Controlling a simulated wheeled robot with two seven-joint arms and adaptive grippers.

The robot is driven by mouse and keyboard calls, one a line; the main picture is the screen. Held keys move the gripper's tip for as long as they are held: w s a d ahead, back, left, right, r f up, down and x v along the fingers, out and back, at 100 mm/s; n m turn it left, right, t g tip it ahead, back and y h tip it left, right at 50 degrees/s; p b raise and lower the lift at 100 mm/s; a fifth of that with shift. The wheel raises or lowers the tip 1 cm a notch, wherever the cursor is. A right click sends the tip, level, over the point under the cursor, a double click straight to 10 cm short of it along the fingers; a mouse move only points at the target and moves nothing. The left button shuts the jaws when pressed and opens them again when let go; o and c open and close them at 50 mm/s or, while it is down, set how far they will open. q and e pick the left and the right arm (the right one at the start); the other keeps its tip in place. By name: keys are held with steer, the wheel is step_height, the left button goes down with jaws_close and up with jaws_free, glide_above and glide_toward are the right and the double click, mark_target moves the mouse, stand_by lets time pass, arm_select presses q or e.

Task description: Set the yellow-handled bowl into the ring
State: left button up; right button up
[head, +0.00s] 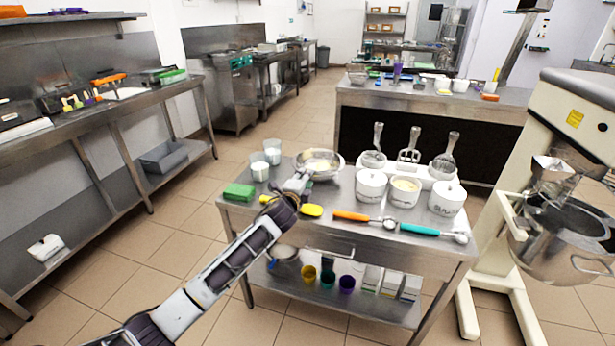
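A shallow steel bowl (319,164) with pale contents stands at the back of the steel table. I see no yellow handle on it. My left gripper (303,178) is at this bowl's near left rim. Its fingers are too small to tell open from shut, or whether they touch the rim. A yellow utensil part (311,211) lies on the table just right of my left wrist, with more yellow left of it. A deep steel bowl (562,245) is at the mixer (570,115) on the right, beside a pale support (512,225). No separate ring is clear. My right gripper is out of view.
The table (330,236) also holds a green sponge (238,192), two glasses (259,166), white tubs (371,186), an orange-handled tool (352,216), a teal-handled tool (420,230) and a rack of upright utensils (408,160). Cups and boxes fill the lower shelf. Floor is clear left of the table.

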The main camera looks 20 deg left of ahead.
arm_select(q)
steer(key=shift+w+f, duration=0.1)
steer(key=shift+w, duration=1.3)
steer(key=shift+w+f, duration=0.1)
steer(key=shift+w, duration=0.05)
jaws_close()
steer(key=c, duration=0.5)
jaws_free()
jaws_close()
steer(key=shift+f, duration=0.1)
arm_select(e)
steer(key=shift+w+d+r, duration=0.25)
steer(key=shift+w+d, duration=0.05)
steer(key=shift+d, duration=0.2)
